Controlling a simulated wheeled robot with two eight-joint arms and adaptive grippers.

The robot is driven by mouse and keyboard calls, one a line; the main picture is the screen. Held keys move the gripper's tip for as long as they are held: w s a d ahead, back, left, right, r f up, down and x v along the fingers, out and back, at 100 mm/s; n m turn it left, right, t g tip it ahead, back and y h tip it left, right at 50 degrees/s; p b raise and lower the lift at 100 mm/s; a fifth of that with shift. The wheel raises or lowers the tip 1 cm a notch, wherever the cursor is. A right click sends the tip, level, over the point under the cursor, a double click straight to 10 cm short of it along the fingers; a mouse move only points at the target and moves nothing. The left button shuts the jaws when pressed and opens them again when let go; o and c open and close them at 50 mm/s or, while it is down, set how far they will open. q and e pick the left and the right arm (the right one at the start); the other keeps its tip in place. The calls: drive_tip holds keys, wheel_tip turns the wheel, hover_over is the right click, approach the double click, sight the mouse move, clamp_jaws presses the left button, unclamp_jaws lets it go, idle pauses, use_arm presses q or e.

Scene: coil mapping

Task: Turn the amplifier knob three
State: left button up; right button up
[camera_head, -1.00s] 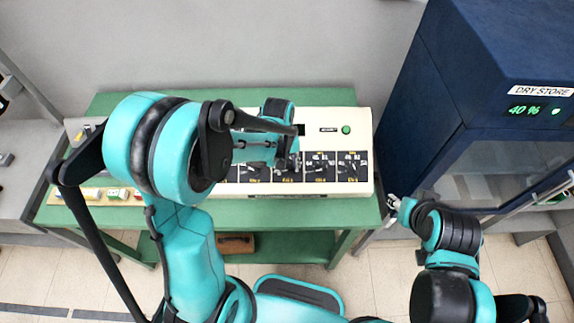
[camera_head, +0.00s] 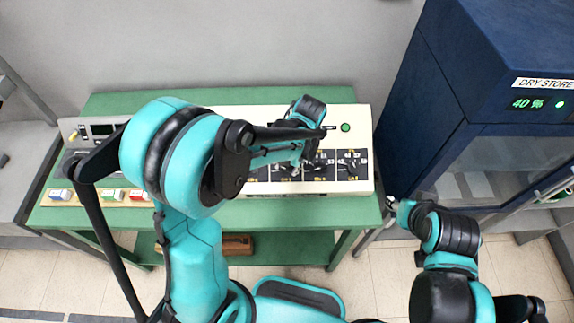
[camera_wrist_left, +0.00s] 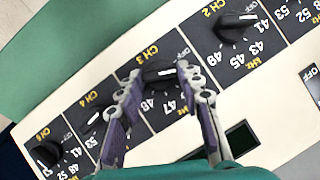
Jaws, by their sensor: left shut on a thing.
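The cream amplifier panel (camera_head: 361,120) stands on the green table, with a row of black knobs on dark plates. In the left wrist view, the black knob on the CH 3 plate (camera_wrist_left: 156,71) sits between the fingertips of my left gripper (camera_wrist_left: 158,82), which is shut on it. The CH 2 knob (camera_wrist_left: 238,22), CH 4 knob (camera_wrist_left: 92,118) and CH 5 knob (camera_wrist_left: 46,153) stand free on either side. In the head view my left gripper (camera_head: 297,166) is over the panel, and its arm hides the panel's left part. My right gripper (camera_head: 393,204) is right of the table, apart from the panel; its jaws are too small to read.
The green table (camera_head: 225,213) holds a grey instrument (camera_head: 72,128) and several coloured blocks (camera_head: 112,195) at left. A brown object (camera_head: 237,244) lies on the lower shelf. A dark blue dry-store cabinet (camera_head: 430,90) stands close at right.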

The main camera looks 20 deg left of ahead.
use_arm(q)
drive_tip(key=shift+m+y, duration=0.3)
drive_tip(key=shift+m, duration=0.2)
drive_tip(key=o, duration=1.2)
drive_tip(key=shift+c, duration=0.2)
drive_tip(key=v, duration=1.2)
